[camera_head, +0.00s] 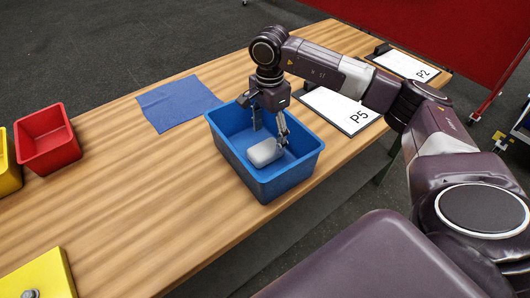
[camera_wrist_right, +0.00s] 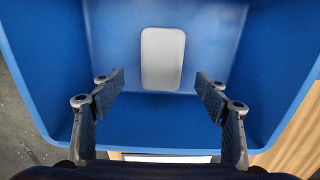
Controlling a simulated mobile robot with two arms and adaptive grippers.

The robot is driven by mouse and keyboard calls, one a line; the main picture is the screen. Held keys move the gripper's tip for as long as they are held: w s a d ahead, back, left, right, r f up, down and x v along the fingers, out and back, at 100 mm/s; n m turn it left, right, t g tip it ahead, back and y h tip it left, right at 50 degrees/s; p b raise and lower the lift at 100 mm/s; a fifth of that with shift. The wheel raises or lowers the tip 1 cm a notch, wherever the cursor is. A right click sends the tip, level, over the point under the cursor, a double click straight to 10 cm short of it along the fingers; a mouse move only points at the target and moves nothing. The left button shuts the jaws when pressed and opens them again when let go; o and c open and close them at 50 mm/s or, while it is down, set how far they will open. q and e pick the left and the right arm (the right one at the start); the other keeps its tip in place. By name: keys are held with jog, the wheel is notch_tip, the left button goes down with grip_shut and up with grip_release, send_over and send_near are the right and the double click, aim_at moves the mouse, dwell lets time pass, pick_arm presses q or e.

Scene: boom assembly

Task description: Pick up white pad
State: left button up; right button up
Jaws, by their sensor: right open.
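The white pad (camera_head: 265,152) lies inside the blue bin (camera_head: 283,185). In the right wrist view the white pad (camera_wrist_right: 162,59) is an upright rounded rectangle on the floor of the blue bin (camera_wrist_right: 45,65), near its far wall. My right gripper (camera_head: 270,131) reaches down into the bin from above. Its fingers are open, one on each side of the pad's line in the right wrist view (camera_wrist_right: 161,84), with the pad beyond the fingertips. I see no contact with the pad. My left gripper is out of view.
A blue cloth (camera_head: 178,103) lies left of the bin on the wooden table (camera_head: 150,190). A red bin (camera_head: 47,140) and a yellow bin (camera_head: 6,165) stand far left. Boards marked P5 (camera_head: 338,108) and P2 (camera_head: 405,64) lie to the right. A yellow block (camera_head: 40,278) sits front left.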

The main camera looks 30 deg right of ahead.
aim_at(265, 148)
jog(key=f+p, duration=0.1)
jog(key=f, duration=0.1)
jog(key=a+f+p, duration=0.1)
jog(key=f, duration=0.1)
jog(key=shift+f, duration=0.2)
jog(key=shift+w+f, duration=0.1)
jog(key=shift+f, duration=0.45)
jog(key=c, duration=1.2)
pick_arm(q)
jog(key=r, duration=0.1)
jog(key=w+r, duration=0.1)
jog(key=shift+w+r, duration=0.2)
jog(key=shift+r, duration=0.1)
pick_arm(e)
jog(key=shift+c, duration=0.2)
jog(key=shift+r, duration=0.1)
